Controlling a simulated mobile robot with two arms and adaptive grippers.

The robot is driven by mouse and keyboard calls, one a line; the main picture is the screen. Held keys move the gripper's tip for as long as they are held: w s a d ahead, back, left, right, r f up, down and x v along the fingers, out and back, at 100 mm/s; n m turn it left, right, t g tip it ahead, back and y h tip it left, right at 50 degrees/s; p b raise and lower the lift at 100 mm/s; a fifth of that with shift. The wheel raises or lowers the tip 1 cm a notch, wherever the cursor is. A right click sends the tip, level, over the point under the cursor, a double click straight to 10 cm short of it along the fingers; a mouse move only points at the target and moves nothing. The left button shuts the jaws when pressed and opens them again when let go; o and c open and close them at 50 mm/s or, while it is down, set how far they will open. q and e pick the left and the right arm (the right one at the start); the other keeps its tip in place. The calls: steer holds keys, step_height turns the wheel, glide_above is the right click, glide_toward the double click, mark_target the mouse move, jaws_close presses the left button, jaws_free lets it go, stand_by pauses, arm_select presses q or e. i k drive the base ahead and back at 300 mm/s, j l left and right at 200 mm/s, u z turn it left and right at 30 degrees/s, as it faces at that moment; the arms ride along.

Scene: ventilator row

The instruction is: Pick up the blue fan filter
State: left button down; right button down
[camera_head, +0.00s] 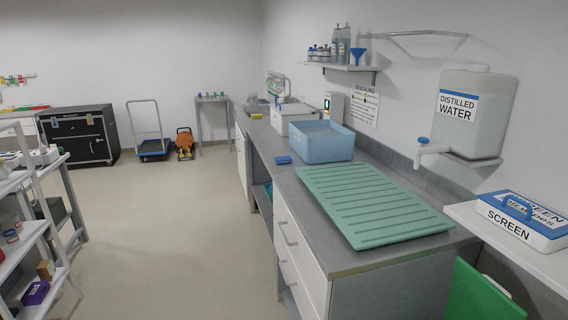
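A small flat blue piece (284,160) lies on the grey counter (262,142), near its front edge and left of the blue basin. It fits the blue fan filter, but it is too small to make out its detail. Nothing touches it from above. Neither of my grippers is in view.
A blue basin (321,148) and a green ribbed drain mat (370,204) stand on the counter. A distilled water tank (474,107) hangs on the wall at right. White shelves (32,232) stand at left. The floor (165,225) between is clear.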

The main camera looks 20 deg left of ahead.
mark_target(285, 159)
steer(key=i+j, duration=0.8)
steer(key=j, duration=0.15)
steer(key=l+z, duration=0.05)
